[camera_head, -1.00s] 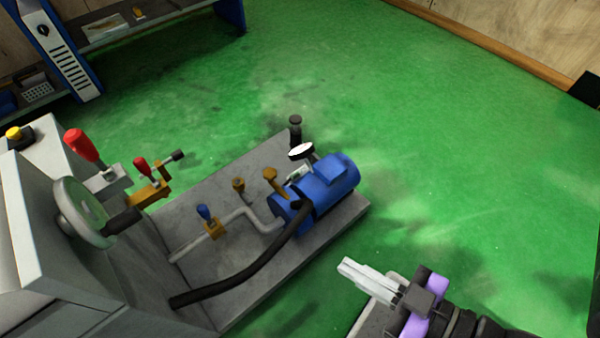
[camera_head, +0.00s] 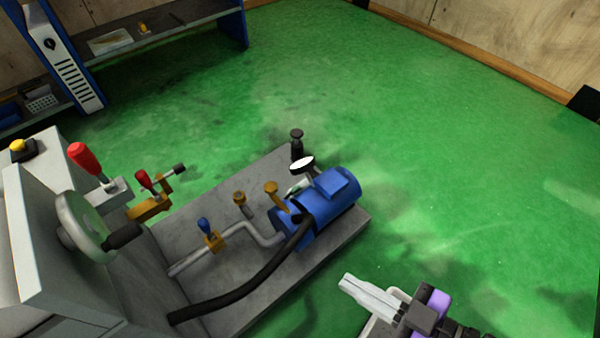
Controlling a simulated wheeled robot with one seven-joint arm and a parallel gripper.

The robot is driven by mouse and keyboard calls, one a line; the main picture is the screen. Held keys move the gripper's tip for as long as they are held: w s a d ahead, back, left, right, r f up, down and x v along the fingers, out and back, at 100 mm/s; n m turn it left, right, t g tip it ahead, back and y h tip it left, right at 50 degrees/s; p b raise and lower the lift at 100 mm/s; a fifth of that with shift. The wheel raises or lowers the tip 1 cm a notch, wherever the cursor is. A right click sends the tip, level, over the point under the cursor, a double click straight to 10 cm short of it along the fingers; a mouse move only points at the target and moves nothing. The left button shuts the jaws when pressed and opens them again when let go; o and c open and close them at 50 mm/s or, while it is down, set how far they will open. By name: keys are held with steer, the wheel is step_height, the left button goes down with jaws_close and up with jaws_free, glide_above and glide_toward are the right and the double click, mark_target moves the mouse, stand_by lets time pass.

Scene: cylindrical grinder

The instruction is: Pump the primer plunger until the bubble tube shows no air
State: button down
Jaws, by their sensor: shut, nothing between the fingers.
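A blue pump (camera_head: 333,193) lies on a grey base plate beside the machine. A black upright knob on a short stem (camera_head: 296,136), which looks like the primer plunger, stands behind the pump's round white gauge (camera_head: 302,163). A small pale tube (camera_head: 298,186) by the pump looks like the bubble tube; it is partly hidden, and I cannot tell whether it holds air. My gripper (camera_head: 346,282) is shut and empty at the lower right, in front of the plate and apart from the pump.
The grey plate (camera_head: 255,300) carries a black hose (camera_head: 250,288), a blue-handled valve (camera_head: 206,230) and brass fittings (camera_head: 271,189). The machine with its handwheel (camera_head: 80,228) and red levers (camera_head: 84,158) stands at left. Green floor (camera_head: 450,150) is open at right and behind.

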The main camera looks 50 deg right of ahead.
step_height(320, 180, up, 18)
steer(key=p, duration=1.7)
steer(key=shift+f, duration=0.1)
steer(key=shift+d, duration=0.1)
